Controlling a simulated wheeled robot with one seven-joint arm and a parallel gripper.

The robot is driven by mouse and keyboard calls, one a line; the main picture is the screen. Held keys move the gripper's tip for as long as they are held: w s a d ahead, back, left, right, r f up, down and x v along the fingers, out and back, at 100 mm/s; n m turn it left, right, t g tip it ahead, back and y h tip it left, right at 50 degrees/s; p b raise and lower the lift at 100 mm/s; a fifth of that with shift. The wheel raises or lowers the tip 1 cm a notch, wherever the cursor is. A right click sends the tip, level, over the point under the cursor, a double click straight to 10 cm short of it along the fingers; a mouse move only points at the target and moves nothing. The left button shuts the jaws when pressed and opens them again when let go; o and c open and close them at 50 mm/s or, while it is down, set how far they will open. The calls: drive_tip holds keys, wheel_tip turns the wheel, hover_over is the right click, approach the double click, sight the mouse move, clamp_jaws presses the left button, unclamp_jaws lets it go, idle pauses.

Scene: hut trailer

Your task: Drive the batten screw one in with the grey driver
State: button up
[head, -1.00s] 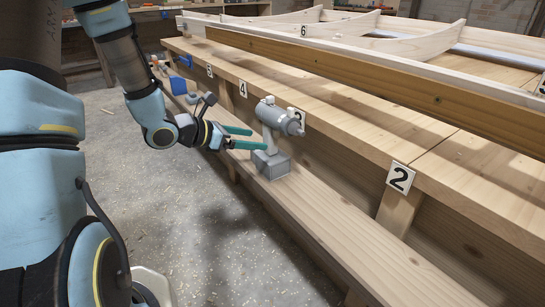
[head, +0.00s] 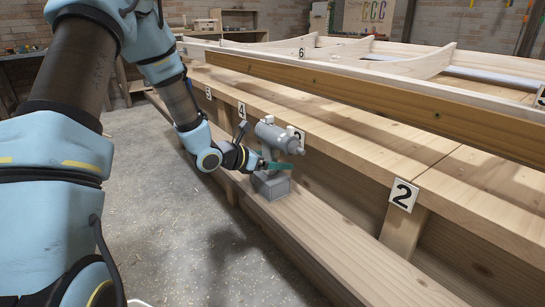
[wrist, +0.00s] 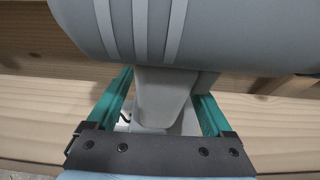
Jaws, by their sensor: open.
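The grey driver (head: 272,133) stands upright on its block-shaped base on the low plank, beside the number 3 plate. My gripper (head: 283,168) is at its handle, with green fingers level with the grip below the body. In the wrist view, the driver's grey body (wrist: 170,30) fills the top, and its handle (wrist: 160,95) stands between my two open fingers. A gap shows beside the handle, so it does not look gripped. The brown batten (head: 385,103) lies along the bench top. A small dark spot shows on it; I cannot tell whether it is a screw.
The bench edge (head: 350,160) runs just behind the driver, with number plates such as 2 (head: 403,195) on it. The low plank (head: 330,240) is bare to the right of the driver. A pale wooden frame (head: 340,55) lies behind the batten. The floor at left is open.

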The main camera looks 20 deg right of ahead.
drive_tip(key=shift+w+d+f, duration=0.1)
drive_tip(key=shift+d, duration=0.2)
drive_tip(key=shift+c, duration=0.2)
clamp_jaws()
idle(0.3)
idle(0.5)
